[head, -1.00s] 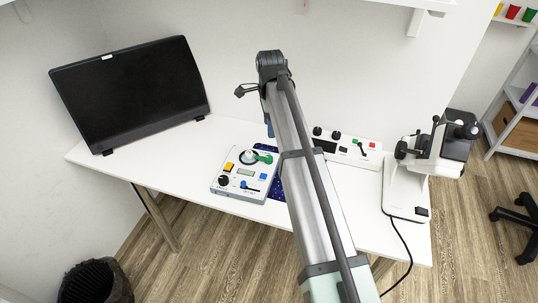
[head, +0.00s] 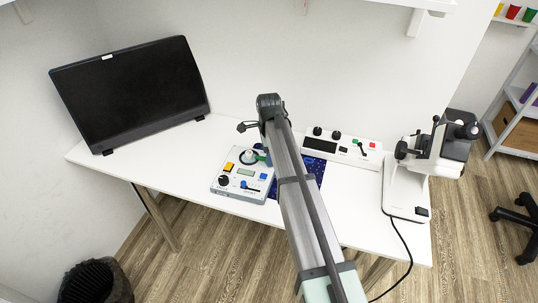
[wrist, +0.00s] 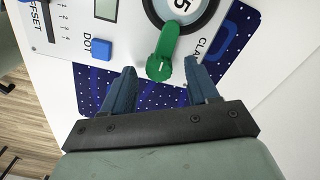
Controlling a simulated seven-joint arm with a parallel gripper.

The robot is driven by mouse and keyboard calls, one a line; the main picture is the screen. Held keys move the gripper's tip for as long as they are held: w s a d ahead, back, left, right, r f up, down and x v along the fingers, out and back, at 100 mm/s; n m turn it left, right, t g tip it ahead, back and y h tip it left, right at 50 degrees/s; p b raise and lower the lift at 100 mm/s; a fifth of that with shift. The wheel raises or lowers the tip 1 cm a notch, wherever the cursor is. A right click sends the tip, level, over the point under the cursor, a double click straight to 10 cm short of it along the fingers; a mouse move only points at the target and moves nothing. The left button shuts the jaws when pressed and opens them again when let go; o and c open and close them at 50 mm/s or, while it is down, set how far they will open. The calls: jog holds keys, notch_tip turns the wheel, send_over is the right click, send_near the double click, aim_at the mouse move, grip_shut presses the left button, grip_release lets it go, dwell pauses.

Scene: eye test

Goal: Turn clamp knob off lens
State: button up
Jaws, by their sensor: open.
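The clamp knob is a green lever (wrist: 163,56) in the wrist view, beside the word CLAMP. Its inner end lies over the edge of a round lens (wrist: 183,12) that shows a 5. The lens sits on a white control box (head: 230,185) on the table. My gripper (wrist: 160,80) is open, with blue fingers on either side of the knob's outer end and apart from it. In the head view my arm partly hides the knob, and the fingertips do not show clearly.
A blue button (wrist: 101,49) and a slider are left of the knob. A dark blue dotted mat (head: 308,169) lies under the box. Behind stands a second white panel (head: 340,150). A microscope (head: 440,150) is at right, a black monitor (head: 135,90) at left.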

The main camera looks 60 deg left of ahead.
jog(key=shift+f, duration=0.4)
jog(key=c, duration=1)
